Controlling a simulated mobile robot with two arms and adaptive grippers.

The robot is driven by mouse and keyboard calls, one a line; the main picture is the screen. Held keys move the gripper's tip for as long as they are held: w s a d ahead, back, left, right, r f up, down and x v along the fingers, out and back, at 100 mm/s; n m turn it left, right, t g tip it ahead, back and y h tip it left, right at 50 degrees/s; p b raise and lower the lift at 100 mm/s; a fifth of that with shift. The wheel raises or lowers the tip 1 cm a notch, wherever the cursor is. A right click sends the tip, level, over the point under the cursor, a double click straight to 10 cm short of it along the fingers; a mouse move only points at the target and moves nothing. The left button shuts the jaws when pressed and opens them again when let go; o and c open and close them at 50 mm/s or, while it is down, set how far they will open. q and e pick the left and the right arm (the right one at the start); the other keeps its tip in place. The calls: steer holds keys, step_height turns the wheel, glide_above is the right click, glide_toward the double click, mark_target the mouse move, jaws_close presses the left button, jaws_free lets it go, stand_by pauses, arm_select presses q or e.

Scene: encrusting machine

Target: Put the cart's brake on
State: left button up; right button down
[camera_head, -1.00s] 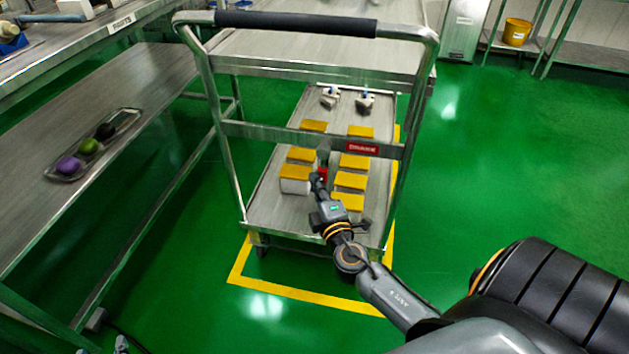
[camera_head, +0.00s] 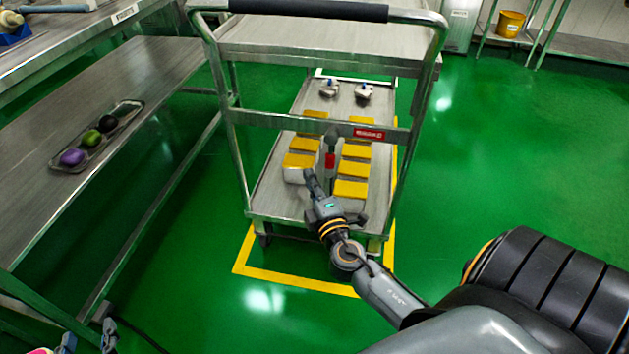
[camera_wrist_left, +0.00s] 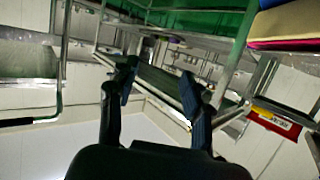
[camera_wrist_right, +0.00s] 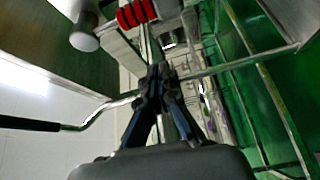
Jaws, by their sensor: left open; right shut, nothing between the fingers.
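The silver cart (camera_head: 240,160) stands upright with its black push handle (camera_head: 305,10) toward me. A red brake label (camera_head: 369,133) is on its crossbar. A grey lever with a red grip (camera_head: 330,160) hangs below the bar; the red ribbed grip (camera_wrist_right: 136,12) and a grey round knob (camera_wrist_right: 84,36) show in the right wrist view. My right gripper (camera_head: 308,176) is shut and empty, just left of and below the grip, apart from it in the right wrist view (camera_wrist_right: 160,72). My left gripper (camera_head: 86,340) is open and empty at the lower left; its spread fingers show in the left wrist view (camera_wrist_left: 160,85).
Yellow-topped blocks (camera_head: 350,188) and two small pale items (camera_head: 362,91) lie on the cart's lower shelf. A yellow floor outline (camera_head: 290,283) surrounds the cart. A steel table with a tray (camera_head: 62,165) of coloured balls stands left. Green floor to the right is clear.

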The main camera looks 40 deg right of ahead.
arm_select(q)
steer(key=r+t, duration=0.1)
steer(key=w+d+r+t, duration=0.1)
steer(key=r, duration=0.2)
steer(key=shift+w+d+r+t+h+b, duration=0.15)
steer(key=shift+d+t+h+b, duration=0.1)
steer(key=shift+t+h+b, duration=0.15)
arm_select(e)
steer(key=v, duration=0.6)
steer(key=shift+s+d, duration=0.15)
steer(key=shift+r, duration=0.1)
